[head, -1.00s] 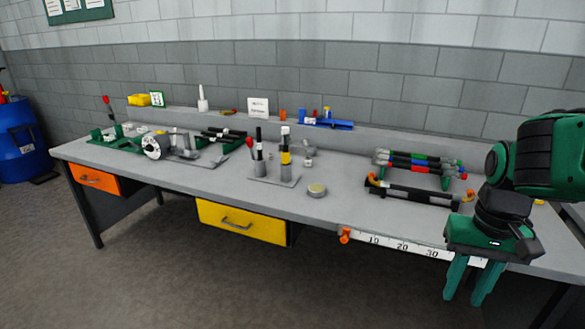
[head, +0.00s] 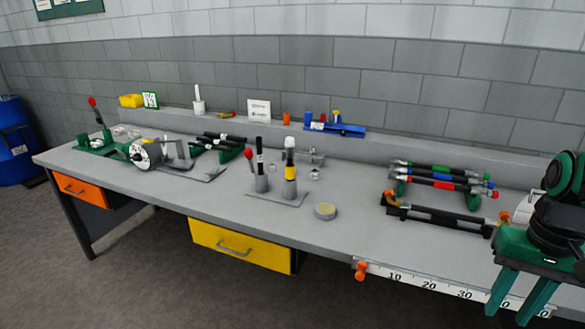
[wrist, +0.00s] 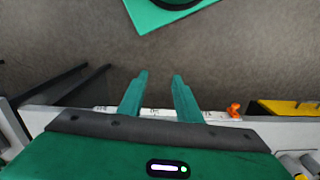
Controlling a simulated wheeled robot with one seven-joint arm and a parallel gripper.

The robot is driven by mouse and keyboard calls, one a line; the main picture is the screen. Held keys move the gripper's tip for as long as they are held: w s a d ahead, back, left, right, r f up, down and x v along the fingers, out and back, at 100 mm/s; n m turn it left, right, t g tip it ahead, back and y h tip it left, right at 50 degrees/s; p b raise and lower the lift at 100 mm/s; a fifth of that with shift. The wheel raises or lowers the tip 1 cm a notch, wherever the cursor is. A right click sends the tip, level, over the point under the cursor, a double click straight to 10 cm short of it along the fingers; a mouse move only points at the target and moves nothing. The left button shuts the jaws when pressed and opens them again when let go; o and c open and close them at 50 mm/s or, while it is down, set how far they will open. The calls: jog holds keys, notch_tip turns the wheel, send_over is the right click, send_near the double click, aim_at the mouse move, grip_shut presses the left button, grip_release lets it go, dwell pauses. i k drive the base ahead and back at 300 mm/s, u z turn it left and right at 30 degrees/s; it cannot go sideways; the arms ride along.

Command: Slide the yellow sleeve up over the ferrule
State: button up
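The yellow sleeve (head: 291,170) is a band low on the right-hand of two upright hoses on a small grey stand (head: 268,194), mid-bench. Above it the hose is dark, with a pale section near the top. The ferrule is too small to tell apart for certain. My gripper (head: 507,316) is at the right, in front of the bench's front edge, far from the sleeve, its fingers pointing down. In the wrist view my gripper (wrist: 161,76) has its two fingers apart with nothing between them.
A ruler strip (head: 430,284) with an orange knob (head: 361,270) runs along the front edge near my gripper. A rack of coloured hoses (head: 440,178) stands at the right. A round tin (head: 325,211) lies right of the stand. A dial machine (head: 145,153) stands left.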

aim_at(290, 173)
jog(key=u, duration=0.25)
jog(key=i, duration=0.85)
jog(key=u, duration=0.05)
